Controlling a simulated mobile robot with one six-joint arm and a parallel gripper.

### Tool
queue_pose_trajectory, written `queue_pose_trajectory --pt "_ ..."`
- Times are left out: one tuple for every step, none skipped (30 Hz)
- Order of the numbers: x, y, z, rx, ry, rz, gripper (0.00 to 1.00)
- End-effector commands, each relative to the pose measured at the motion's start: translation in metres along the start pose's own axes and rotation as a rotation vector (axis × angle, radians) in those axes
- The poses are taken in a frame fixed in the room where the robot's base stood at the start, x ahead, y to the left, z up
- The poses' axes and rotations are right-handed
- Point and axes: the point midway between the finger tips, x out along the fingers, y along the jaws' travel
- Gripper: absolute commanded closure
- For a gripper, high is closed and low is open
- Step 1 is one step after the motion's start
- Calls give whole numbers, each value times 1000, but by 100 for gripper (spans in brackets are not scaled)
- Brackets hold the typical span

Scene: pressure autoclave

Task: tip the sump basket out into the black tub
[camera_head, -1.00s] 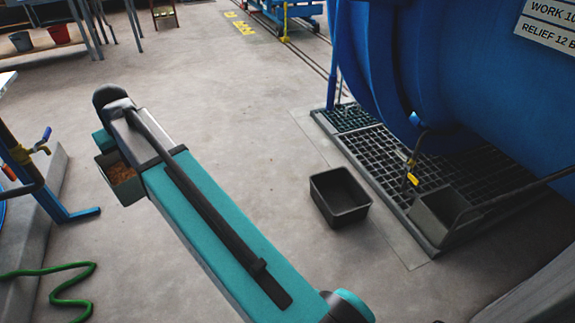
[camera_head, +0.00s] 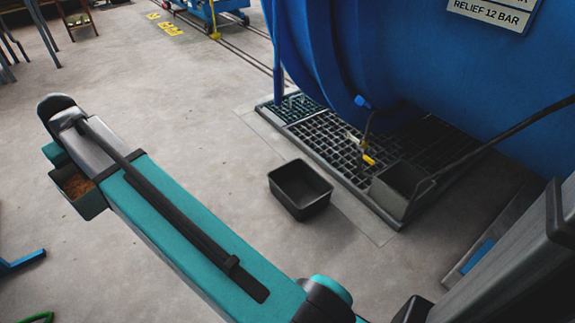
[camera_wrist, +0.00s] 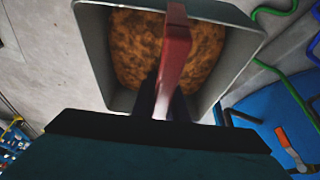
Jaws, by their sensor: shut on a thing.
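The sump basket (camera_wrist: 95,50) is a grey open box filled with brown, crumbly debris (camera_wrist: 160,45). A red handle (camera_wrist: 178,50) crosses over it in the wrist view. My gripper (camera_wrist: 165,100) is shut on this handle. In the head view the basket (camera_head: 92,206) hangs upright at the left, beside the far end of my arm, partly hidden by it; the gripper's fingers are hidden there. The black tub (camera_head: 300,206) stands on the concrete floor, right of my arm and well apart from the basket. Its visible inside looks empty.
A floor grating (camera_head: 335,150) lies right of the tub, under the big blue vessel (camera_head: 430,60). A grey pan (camera_head: 400,182) with a long dark handle stands at the grating's near edge. Floor left of the tub is clear. A green hose (camera_wrist: 270,70) shows in the wrist view.

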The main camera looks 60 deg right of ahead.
Motion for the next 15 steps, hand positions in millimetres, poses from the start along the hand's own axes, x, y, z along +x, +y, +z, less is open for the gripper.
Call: queue_pose_trajectory --pt "1 2 -1 8 1 4 100" --pt "2 4 -1 15 1 7 100" --pt "4 8 -1 28 1 12 100" --pt "6 11 -2 40 1 17 100" --pt "8 15 -2 57 1 23 100" --pt "12 22 -2 81 1 34 100" --pt "16 28 -2 104 0 44 100" --pt "19 35 -2 128 -1 55 100" --pt "25 45 -3 165 -1 69 100" --pt "29 53 -3 196 -1 83 100" --pt "34 62 -3 229 -1 97 100" --pt "40 74 -3 275 0 115 100" --pt "45 84 -2 312 -1 132 100" --pt "50 95 -2 350 -1 147 100" --pt "56 108 -1 401 -2 169 100"
